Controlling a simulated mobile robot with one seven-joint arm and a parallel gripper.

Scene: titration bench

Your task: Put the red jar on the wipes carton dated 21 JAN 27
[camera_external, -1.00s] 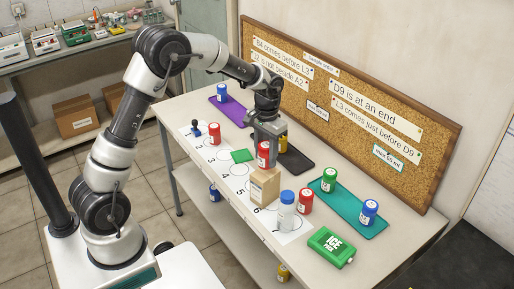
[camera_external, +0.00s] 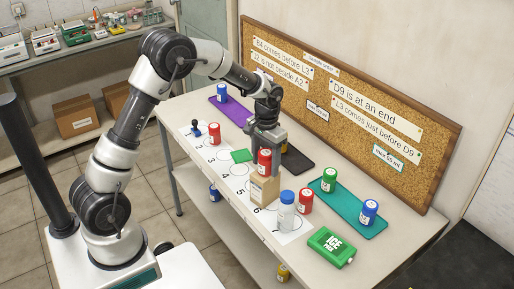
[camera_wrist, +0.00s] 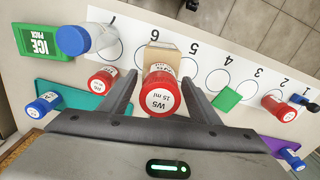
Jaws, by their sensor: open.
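A red jar (camera_external: 264,163) with a white label stands upright on top of a brown carton (camera_external: 264,190) and appears to rest on it. In the wrist view the jar's lid (camera_wrist: 159,101) reads W5, 25 ml. The carton also shows in the wrist view (camera_wrist: 160,58), just beyond the jar. Its date is not readable. My gripper (camera_external: 264,148) is open around the jar, one finger on each side. In the wrist view my gripper (camera_wrist: 159,78) shows gaps between the fingers and the jar.
A blue-capped bottle (camera_external: 286,212) and another red jar (camera_external: 305,201) stand close right of the carton. A third red jar (camera_external: 214,134) is left. A green ice pack (camera_external: 331,246), teal mat (camera_external: 350,222) and purple mat (camera_external: 236,114) lie on the bench. A corkboard (camera_external: 345,110) stands behind.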

